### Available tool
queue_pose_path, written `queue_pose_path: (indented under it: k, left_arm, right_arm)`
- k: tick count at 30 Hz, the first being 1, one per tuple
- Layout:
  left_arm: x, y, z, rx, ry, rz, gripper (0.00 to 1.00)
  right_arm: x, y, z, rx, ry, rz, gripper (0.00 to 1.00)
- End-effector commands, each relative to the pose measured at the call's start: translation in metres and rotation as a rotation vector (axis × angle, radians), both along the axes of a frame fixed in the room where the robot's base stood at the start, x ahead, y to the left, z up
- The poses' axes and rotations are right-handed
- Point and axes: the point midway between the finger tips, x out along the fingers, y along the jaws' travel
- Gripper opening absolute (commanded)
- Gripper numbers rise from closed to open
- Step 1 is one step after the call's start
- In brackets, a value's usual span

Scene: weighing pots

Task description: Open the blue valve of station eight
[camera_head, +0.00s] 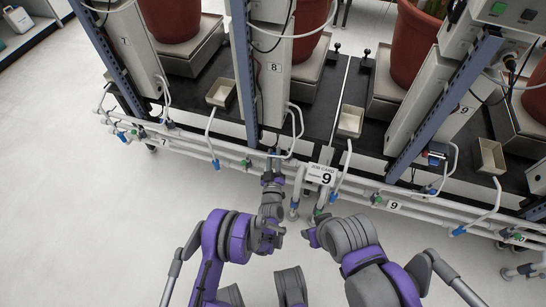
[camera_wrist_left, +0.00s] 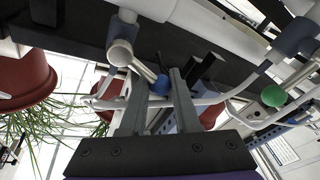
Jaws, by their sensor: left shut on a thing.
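The blue valve handle (camera_wrist_left: 161,85) sits between the two fingers of my left gripper (camera_wrist_left: 160,95) in the left wrist view, and the fingers are shut on it. It is largely hidden between the fingers, so I cannot tell how far it is turned. In the head view my left gripper (camera_head: 272,158) reaches the front pipes below the column with the label 8 (camera_head: 274,67). The gripper hides the valve there.
A green valve handle (camera_wrist_left: 273,95) shows to the right in the left wrist view. In the head view the white pipes (camera_head: 190,148) carry other blue and green handles. The floor (camera_head: 110,220) on the left is clear.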

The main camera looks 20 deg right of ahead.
Motion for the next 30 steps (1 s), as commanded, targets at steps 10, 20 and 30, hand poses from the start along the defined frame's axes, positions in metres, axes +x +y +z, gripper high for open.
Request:
queue_pose_path:
  k: [10, 20, 30]
  left_arm:
    - [-0.005, -0.008, 0.014, 0.277, -0.184, 0.001, 0.00]
    - [-0.012, -0.020, 0.024, 0.536, -0.360, 0.002, 0.00]
    - [-0.020, -0.032, 0.030, 0.772, -0.519, 0.003, 0.00]
  right_arm:
    - [0.001, 0.000, -0.003, 0.000, 0.000, 0.000, 0.50]
    - [0.001, 0.000, -0.005, 0.000, -0.001, 0.000, 0.50]
    - [0.001, 0.000, -0.006, 0.000, -0.001, 0.000, 0.50]
